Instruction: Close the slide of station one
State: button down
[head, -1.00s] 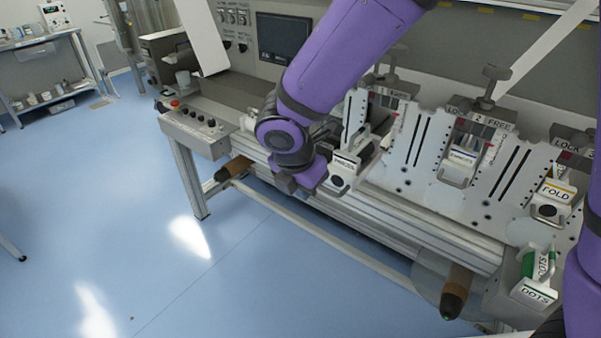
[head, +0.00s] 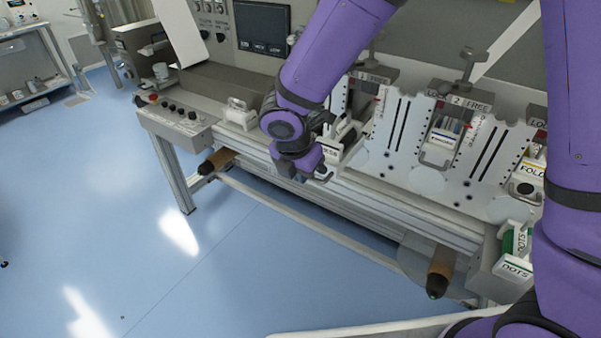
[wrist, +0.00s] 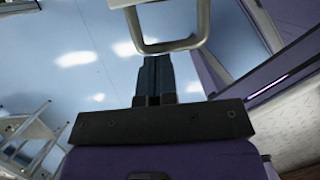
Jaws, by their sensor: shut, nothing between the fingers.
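Station one is the leftmost station on the bench front, and its upper part is partly hidden behind my arm. Its white slide block (head: 328,151), with a partly covered dark-lettered label, sits at the bench's front side, just right of my wrist. My gripper (wrist: 154,58) is shut and empty in the wrist view. A pale metal loop handle (wrist: 170,46) is just beyond its fingertips; I cannot tell whether they touch. In the head view my gripper is low at the bench's front edge, its fingertips hard to make out.
Station two (head: 442,138) stands to the right, with a knob above and a "2 FREE" sign. A green-and-white DOTS block (head: 515,262) is at the right end. A white holder (head: 240,114) and control box (head: 180,118) are at left. The blue floor in front is clear.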

jog(key=w+d, duration=0.3)
jog(key=w, duration=0.1)
jog(key=w+d, duration=0.3)
jog(key=w, duration=0.1)
jog(key=w+d, duration=0.3)
jog(key=w, duration=0.1)
jog(key=shift+w+d, duration=0.25)
jog(key=shift+d, duration=0.15)
